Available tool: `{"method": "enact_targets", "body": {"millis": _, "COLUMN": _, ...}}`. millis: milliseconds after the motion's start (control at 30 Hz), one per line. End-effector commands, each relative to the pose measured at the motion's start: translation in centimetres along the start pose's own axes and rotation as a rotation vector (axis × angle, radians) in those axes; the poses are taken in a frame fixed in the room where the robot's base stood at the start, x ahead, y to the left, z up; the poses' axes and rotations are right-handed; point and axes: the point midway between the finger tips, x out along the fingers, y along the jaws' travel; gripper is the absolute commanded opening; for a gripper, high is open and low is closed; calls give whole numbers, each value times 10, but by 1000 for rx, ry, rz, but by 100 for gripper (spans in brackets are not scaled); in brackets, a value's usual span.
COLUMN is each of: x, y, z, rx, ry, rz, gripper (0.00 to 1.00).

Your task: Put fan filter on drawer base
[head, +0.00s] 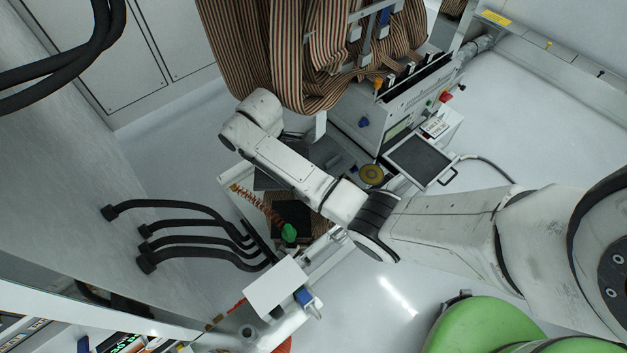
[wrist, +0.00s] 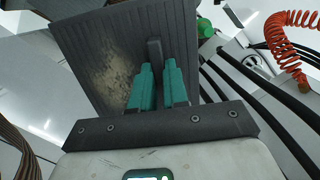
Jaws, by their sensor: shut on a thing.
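The fan filter (wrist: 100,62), as I take it, is a dark grey ribbed panel with a worn tan patch, filling much of the upper wrist view. My gripper (wrist: 155,72) has its teal fingers shut on the upright grey tab of this panel. In the head view my own arm hides the fingers, and I cannot clearly tell the panel there. The drawer base appears to be the white-framed open tray below my forearm, with a black square (head: 291,213) inside it. I cannot tell whether the panel touches anything.
An orange coiled hose (head: 255,205) and a green knob (head: 289,232) are at the tray. Several black hoses (head: 195,228) run in from the left wall. A white box (head: 275,287) stands at the front. Striped ribbon cables (head: 240,45) hang behind.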

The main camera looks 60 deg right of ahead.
Motion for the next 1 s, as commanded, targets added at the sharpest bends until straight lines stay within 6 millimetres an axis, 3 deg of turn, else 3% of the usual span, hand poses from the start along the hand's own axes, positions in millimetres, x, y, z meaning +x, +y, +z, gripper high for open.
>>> {"method": "enact_targets", "body": {"millis": 33, "x": 10, "y": 9, "z": 19, "rx": -51, "ry": -1, "rz": 3, "gripper": 0}}
{"method": "enact_targets", "body": {"millis": 300, "x": 46, "y": 44, "z": 111, "rx": -400, "ry": 2, "rz": 48, "gripper": 0}}
{"method": "enact_targets", "body": {"millis": 400, "x": 56, "y": 50, "z": 139, "rx": -503, "ry": 1, "rz": 61, "gripper": 0}}
{"method": "enact_targets", "body": {"millis": 600, "x": 68, "y": 55, "z": 170, "rx": -631, "ry": 2, "rz": 78, "gripper": 0}}
{"method": "enact_targets", "body": {"millis": 767, "x": 76, "y": 52, "z": 165, "rx": -664, "ry": 2, "rz": 82, "gripper": 0}}
{"method": "enact_targets", "body": {"millis": 1000, "x": 94, "y": 37, "z": 113, "rx": -666, "ry": 1, "rz": 82, "gripper": 0}}
